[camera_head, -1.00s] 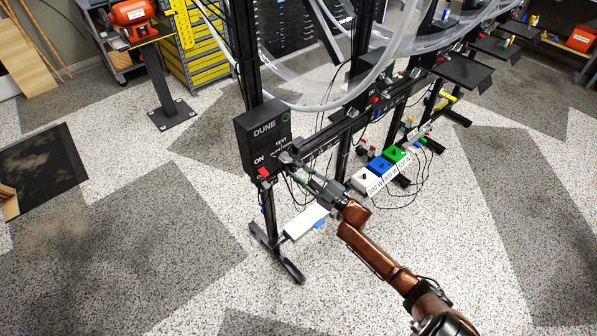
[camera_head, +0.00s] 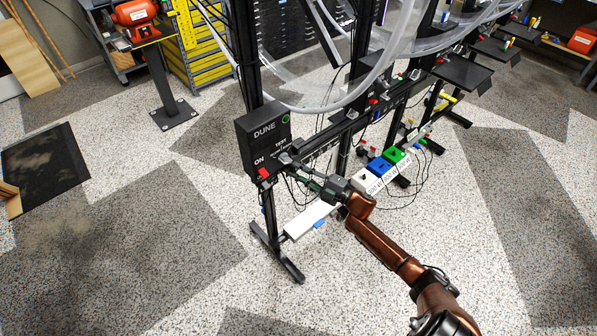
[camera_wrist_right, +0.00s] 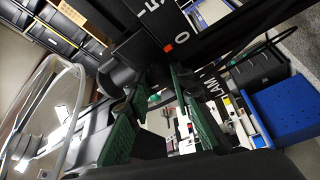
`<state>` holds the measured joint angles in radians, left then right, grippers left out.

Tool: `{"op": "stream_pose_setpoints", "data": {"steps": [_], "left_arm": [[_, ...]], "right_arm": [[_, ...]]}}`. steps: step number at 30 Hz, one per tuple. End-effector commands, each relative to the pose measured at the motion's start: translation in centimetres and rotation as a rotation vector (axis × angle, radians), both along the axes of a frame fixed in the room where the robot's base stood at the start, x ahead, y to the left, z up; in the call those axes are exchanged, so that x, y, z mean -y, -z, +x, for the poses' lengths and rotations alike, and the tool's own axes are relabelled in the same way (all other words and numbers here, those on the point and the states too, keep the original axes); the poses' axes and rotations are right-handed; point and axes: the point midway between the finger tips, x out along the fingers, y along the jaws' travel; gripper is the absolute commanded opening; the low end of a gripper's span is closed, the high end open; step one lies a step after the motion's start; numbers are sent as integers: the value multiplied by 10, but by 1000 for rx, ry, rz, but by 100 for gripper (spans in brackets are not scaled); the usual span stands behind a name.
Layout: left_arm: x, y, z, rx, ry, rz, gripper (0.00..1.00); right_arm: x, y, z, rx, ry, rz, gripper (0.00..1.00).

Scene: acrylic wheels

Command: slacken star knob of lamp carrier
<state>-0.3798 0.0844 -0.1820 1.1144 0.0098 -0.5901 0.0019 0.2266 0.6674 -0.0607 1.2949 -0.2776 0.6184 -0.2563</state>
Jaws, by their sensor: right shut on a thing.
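The star knob (camera_head: 286,159) is a small dark knob at the left end of the black lamp carrier bar (camera_head: 340,129), just right of the DUNE control box. My right gripper (camera_head: 292,162) reaches it from the lower right, its green fingers shut on the knob. My left gripper is not in view.
The black DUNE box (camera_head: 262,140) with a red ON switch (camera_head: 264,173) stands close left of the fingers. White, blue (camera_head: 380,167) and green boxes sit to the right. Thin cables hang below the bar. A large clear wheel (camera_head: 375,80) rises behind. The foreground floor is open.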

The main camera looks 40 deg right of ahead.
Motion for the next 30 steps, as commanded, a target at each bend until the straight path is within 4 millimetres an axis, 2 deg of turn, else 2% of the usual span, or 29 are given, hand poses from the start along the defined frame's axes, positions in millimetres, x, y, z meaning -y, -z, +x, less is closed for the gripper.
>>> {"op": "stream_pose_setpoints", "data": {"steps": [6,7,14,20,23,26,30], "left_arm": [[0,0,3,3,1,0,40],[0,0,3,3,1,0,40],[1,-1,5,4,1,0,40],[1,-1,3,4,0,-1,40],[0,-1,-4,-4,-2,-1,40],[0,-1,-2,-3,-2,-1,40],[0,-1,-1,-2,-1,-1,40]], "right_arm": [[0,1,0,-1,-1,0,0],[0,1,0,-1,-1,0,22],[0,1,0,-1,0,2,38],[0,0,0,-1,0,2,38],[1,1,-1,-1,0,2,38],[4,3,-8,-2,1,1,38],[14,6,-29,-4,1,2,38]]}}
